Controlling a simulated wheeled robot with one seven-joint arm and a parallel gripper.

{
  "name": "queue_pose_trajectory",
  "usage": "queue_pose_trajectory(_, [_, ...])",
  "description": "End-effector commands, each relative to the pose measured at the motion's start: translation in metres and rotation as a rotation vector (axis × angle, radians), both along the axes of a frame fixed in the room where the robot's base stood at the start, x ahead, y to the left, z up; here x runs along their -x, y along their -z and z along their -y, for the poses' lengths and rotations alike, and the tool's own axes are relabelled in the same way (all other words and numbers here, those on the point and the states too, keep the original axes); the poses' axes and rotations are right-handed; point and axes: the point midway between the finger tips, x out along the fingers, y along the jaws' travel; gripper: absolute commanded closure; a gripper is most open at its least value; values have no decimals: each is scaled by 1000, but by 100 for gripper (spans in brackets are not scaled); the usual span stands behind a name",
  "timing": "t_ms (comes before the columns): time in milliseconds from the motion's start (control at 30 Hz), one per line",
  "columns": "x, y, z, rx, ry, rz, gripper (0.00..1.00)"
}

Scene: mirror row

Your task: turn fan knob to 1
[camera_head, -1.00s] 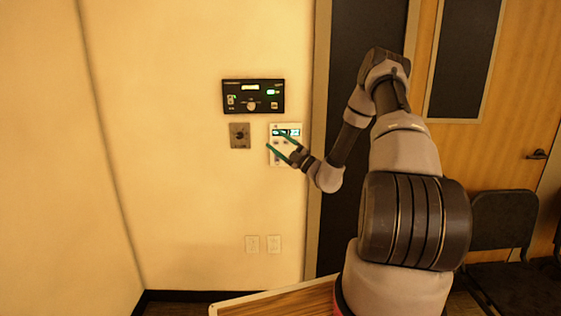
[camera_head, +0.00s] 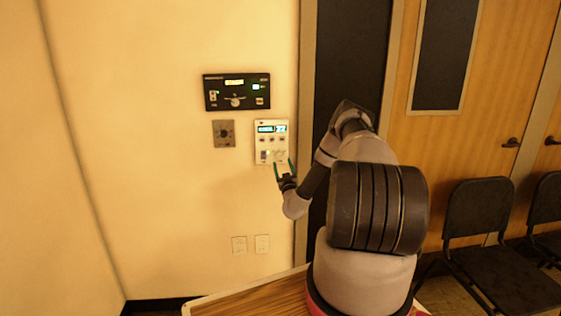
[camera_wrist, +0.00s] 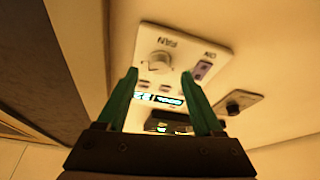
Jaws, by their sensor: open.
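The white wall panel (camera_head: 261,141) carries a lit display, a row of small buttons, a switch and the round fan knob (camera_head: 279,156) low on its right side. In the wrist view the panel (camera_wrist: 190,45) appears upside down, with the white fan knob (camera_wrist: 160,64) beside the word FAN and a switch (camera_wrist: 203,70) marked ON. My gripper (camera_head: 283,164) is open and empty at the panel's lower right edge, its green fingers pointing up. In the wrist view the knob lies between the fingertips of my gripper (camera_wrist: 159,74); I cannot tell whether they touch it.
A black control panel (camera_head: 222,99) is above the white one. A grey plate with a dark knob (camera_head: 224,133) is to its left. A dark door frame, wooden doors and black chairs (camera_head: 478,215) stand at right; a wooden tabletop (camera_head: 240,297) lies below.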

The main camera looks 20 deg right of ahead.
Motion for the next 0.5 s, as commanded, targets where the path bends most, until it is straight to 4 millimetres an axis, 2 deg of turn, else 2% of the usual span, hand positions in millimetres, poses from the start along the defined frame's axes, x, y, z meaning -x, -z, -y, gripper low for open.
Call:
queue_pose_trajectory(100, [-18, -8, 3, 3, -1, 2, 32])
queue_pose_trajectory(200, [-27, -12, 5, 3, -1, 2, 32])
queue_pose_trajectory(500, [-34, -14, 7, 1, -1, 0, 32])
